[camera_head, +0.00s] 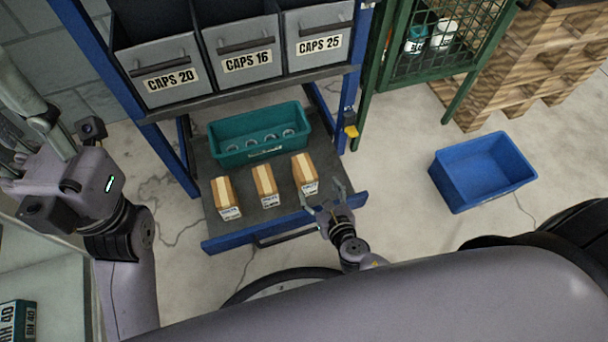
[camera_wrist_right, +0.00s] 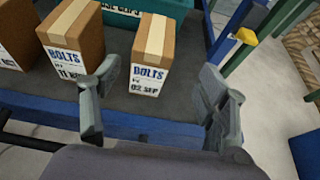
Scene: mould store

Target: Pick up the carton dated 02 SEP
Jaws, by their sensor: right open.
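The carton dated 02 SEP (camera_wrist_right: 150,62) is a brown box with pale tape on top and a white BOLTS label. In the head view it is the rightmost carton (camera_head: 304,172) of three on the pulled-out shelf. My right gripper (camera_head: 328,197) is open at the shelf's front edge, just short of this carton. In the right wrist view its fingers (camera_wrist_right: 157,88) stand apart, left and right of the carton's label side, not closed on it. My left gripper (camera_head: 12,165) is at the far left, away from the shelf; its fingers are not clear.
The middle carton (camera_wrist_right: 73,38), dated 11, and the left carton (camera_head: 226,195) stand close by. A teal bin (camera_head: 230,152) is behind them. The blue shelf front (camera_head: 225,243) is below my right gripper. A blue crate (camera_head: 455,190) sits on the floor at right.

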